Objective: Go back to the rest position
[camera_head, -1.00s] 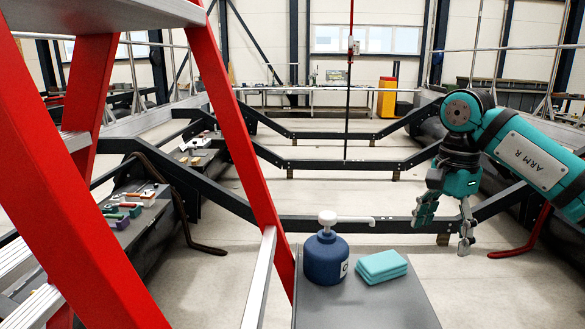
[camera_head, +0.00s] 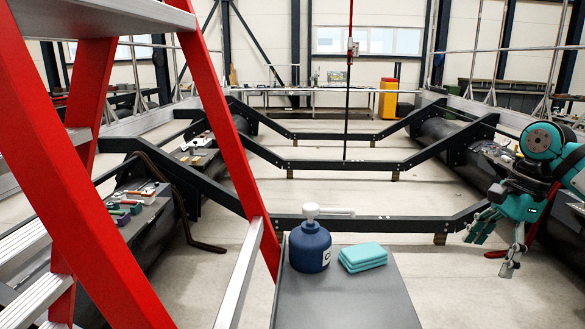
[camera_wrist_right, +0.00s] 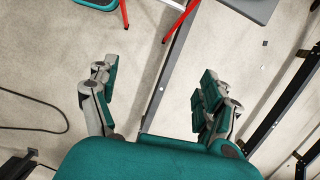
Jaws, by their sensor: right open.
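My right gripper (camera_head: 497,245) is at the right side of the head view, pointing down, open and empty. It hangs to the right of the grey platform (camera_head: 345,300), clear of it. In the right wrist view its two fingers (camera_wrist_right: 157,98) stand wide apart with only bare floor and a dark beam behind them. A blue pump bottle (camera_head: 310,248) with a white nozzle stands upright on the platform. A folded teal cloth stack (camera_head: 363,257) lies beside it on the right. My left gripper is not in view.
A red and silver ladder (camera_head: 60,180) fills the left foreground. Black frame beams (camera_head: 380,224) cross the floor behind the platform. Small tools lie on a dark float (camera_head: 150,215) at left. A yellow cabinet (camera_head: 388,97) stands far back. Pale floor lies open between the beams.

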